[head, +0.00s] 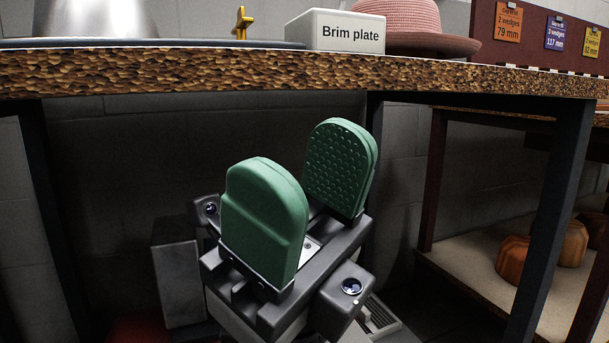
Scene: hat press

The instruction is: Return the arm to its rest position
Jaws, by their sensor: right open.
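My right gripper (305,200) shows large in the middle of the head view, below the front edge of the table. Its two green padded fingers stand apart and point up. Nothing is between them, so it is open and empty. One finger shows a smooth outer side and the other a dimpled inner side. The gripper's grey body is below the fingers. My left gripper is not in view.
The table (200,72) has a thick speckled edge above the gripper. On it stand a white "Brim plate" box (345,32), a pink woven hat (415,25) and a small golden piece (242,22). Dark table legs (555,215) and a shelf (490,275) with wooden blocks (513,260) are at right.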

